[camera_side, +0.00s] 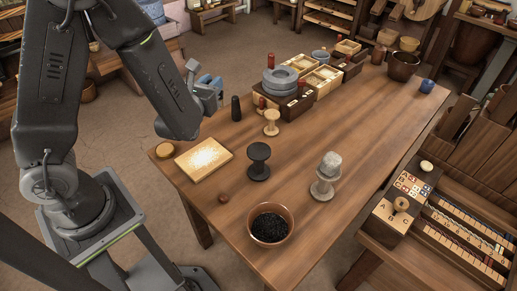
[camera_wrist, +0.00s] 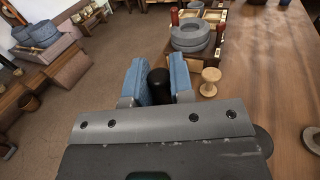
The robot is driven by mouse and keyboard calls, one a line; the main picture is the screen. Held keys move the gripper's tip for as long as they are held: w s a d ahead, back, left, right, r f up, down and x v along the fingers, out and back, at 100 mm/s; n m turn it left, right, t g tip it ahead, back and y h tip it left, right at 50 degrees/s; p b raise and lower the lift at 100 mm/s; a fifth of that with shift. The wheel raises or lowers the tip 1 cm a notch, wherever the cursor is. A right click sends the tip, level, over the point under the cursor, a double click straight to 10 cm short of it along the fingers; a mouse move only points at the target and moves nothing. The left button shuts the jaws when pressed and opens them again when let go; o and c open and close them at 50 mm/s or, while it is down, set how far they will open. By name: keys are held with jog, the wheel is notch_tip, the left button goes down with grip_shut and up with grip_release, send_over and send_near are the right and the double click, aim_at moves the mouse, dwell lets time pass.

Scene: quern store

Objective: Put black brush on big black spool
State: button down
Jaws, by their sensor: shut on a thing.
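The black brush (camera_side: 236,109) is a dark upright peg-like piece by the table's left edge in the side view. In the wrist view the black brush (camera_wrist: 159,78) shows between the blue fingers of my gripper (camera_wrist: 158,84), its lower part hidden. My gripper (camera_side: 213,93) is shut on it; from the side I cannot tell whether the brush touches the table. The big black spool (camera_side: 259,161) stands upright on the table, nearer the side camera and a little right of the brush, with its top bare. In the wrist view a dark rounded edge (camera_wrist: 265,141) shows beside my gripper's body.
A pale board (camera_side: 203,158), a bowl of black grains (camera_side: 270,226) and a grey spool (camera_side: 322,188) bearing a stone stand around. Grey rings (camera_side: 280,82) sit behind. The table's middle right is clear.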

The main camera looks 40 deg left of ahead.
jog(key=d+m+h, duration=0.1)
jog(key=d, duration=0.3)
send_over(259, 150)
jog(key=shift+t, duration=0.3)
jog(key=shift+f, duration=5.05)
jog(key=shift+f, duration=0.2)
jog(key=c, duration=1)
grip_release()
jog(key=shift+r, duration=0.1)
